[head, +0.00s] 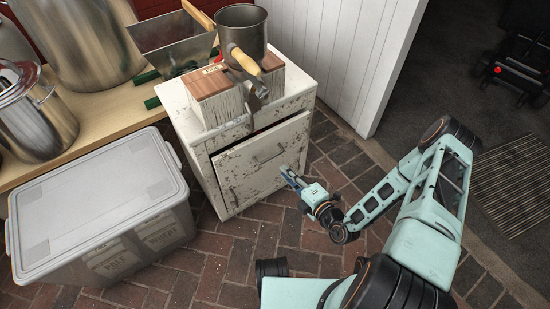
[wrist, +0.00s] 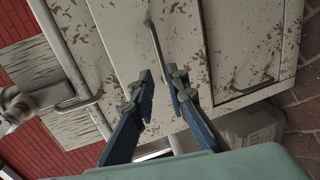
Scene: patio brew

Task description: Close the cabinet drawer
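The cabinet (head: 201,152) is white with worn, chipped paint. Its upper drawer (head: 262,150) appears pulled out, with a dark gap above its front. The drawer's bar handle (head: 267,156) also shows in the wrist view (wrist: 157,45). My gripper (head: 287,175) is at the right part of the cabinet front, close to the drawer. In the wrist view, its two blue fingers (wrist: 162,78) are apart with nothing between them, pointing at the drawer front near the handle. I cannot tell whether they touch the front.
A lower front with its own handle (head: 233,197) lies below the drawer. A grinder (head: 243,35) with a wooden handle stands above the cabinet. A lidded grey bin (head: 95,200) stands at left. Brick floor (head: 290,235) is clear before the cabinet; a white panel wall (head: 345,55) stands behind.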

